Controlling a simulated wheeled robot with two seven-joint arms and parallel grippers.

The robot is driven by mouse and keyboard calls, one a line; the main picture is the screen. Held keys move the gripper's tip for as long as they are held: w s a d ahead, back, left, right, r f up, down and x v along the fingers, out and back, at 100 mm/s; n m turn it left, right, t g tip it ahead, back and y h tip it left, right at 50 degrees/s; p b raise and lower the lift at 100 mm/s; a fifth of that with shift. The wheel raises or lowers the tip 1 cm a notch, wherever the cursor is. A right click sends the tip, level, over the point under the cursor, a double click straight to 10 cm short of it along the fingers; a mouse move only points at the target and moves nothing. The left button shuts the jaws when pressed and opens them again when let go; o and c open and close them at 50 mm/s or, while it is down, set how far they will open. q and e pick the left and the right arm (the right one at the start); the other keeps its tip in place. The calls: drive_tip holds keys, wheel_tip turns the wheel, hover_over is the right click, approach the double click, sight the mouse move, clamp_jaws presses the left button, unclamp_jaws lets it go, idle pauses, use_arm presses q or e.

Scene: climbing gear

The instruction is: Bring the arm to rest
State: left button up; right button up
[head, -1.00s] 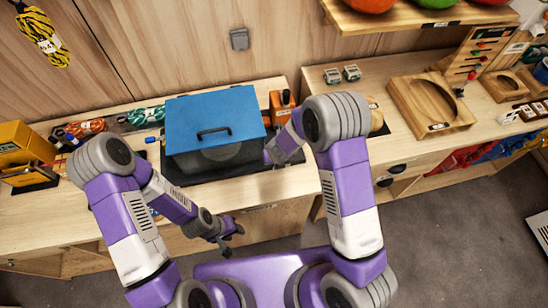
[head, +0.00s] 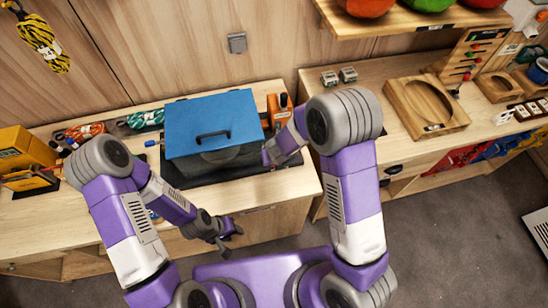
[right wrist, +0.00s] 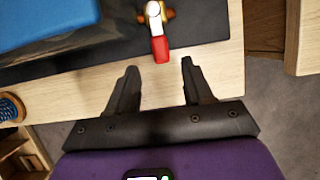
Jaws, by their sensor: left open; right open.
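My left gripper (head: 230,243) is open and empty in the head view. It hangs in front of the bench's front edge, below and apart from the blue-lidded box. My right arm (head: 345,165) is bent, with its forearm reaching to the box's right side; its fingers are hidden in the head view. In the right wrist view my right gripper (right wrist: 158,66) is open, with nothing between its fingers. A red-and-white lever (right wrist: 159,40) on a brass fitting lies just beyond the fingertips.
The box with a blue lid (head: 212,120) stands on a dark base on the bench. An orange device (head: 279,108) is at its right and a yellow one (head: 22,150) at far left. Wooden trays (head: 427,105) lie on the right bench. A shelf (head: 400,20) overhangs it.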

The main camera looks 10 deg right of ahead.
drive_tip(key=shift+v, duration=1.2)
drive_tip(key=s+d+f+n, duration=0.1)
drive_tip(key=s+f+n, duration=0.1)
drive_tip(key=n, duration=0.2)
drive_tip(key=s+d+f+n+g, duration=0.1)
drive_tip(key=s+f+n, duration=0.2)
drive_tip(key=n, duration=0.2)
drive_tip(key=s+d+f+n+g, duration=0.1)
drive_tip(key=s+d+f+n, duration=0.1)
drive_tip(key=n, duration=0.3)
drive_tip(key=shift+s+d+f, duration=0.1)
drive_tip(key=shift+s+f, duration=0.55)
drive_tip(key=shift+s, duration=0.05)
drive_tip(key=s+a+f+n+g+y, duration=0.2)
drive_tip(key=s+f+n+y, duration=0.15)
drive_tip(key=s+n, duration=1.05)
wheel_tip(320, 180, down, 16)
drive_tip(key=w+n+b, duration=0.2)
drive_tip(key=n+b, duration=0.2)
drive_tip(key=b, duration=1.1)
drive_tip(key=shift+w+a+n, duration=0.3)
drive_tip(key=shift+w+a, duration=0.1)
